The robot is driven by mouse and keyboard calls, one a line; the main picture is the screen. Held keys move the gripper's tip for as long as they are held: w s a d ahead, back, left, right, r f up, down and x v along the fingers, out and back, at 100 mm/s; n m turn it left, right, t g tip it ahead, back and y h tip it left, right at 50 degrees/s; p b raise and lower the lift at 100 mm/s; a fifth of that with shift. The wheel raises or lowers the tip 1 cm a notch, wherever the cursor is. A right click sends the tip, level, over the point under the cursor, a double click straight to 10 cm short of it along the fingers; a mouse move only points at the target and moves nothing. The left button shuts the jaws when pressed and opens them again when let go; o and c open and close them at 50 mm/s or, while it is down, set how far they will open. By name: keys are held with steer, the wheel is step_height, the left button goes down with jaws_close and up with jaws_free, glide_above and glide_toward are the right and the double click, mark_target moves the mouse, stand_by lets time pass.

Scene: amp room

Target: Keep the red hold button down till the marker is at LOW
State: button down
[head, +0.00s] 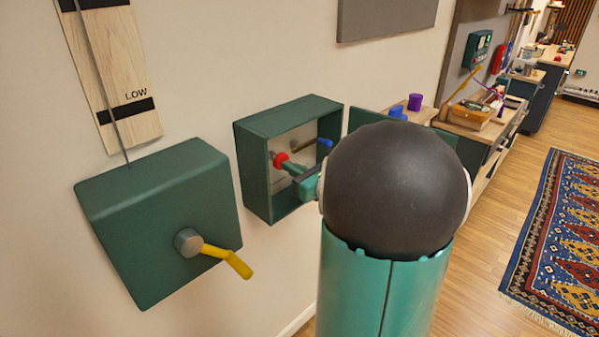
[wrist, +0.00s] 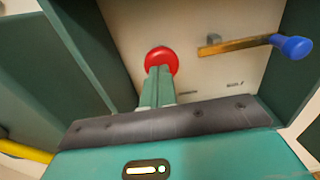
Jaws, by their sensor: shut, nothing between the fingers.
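The red hold button (head: 281,159) is on the back panel inside an open green wall box (head: 252,172). It also shows in the wrist view (wrist: 161,55). My gripper (head: 290,168) reaches into the box with its fingers shut and empty. In the wrist view the fingertips (wrist: 160,70) overlap the button's lower face and appear to be against it; I cannot tell how far it is pressed. A wooden scale board (head: 118,75) at upper left has the word LOW (head: 136,94) above a black band (head: 126,111). I cannot make out a separate marker; the board's top is cut off.
A lever with a blue knob (wrist: 291,47) is beside the button, inside the box. A larger green box (head: 160,220) with a yellow crank (head: 228,259) stands left, below the scale. A thin cable (head: 98,70) runs down the board. A cluttered bench (head: 480,130) stands right.

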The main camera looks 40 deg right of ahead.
steer(key=shift+w, duration=0.1)
steer(key=shift+w, duration=0.8)
steer(key=shift+w+a+r, duration=0.15)
steer(key=shift+w, duration=0.05)
stand_by(6.9)
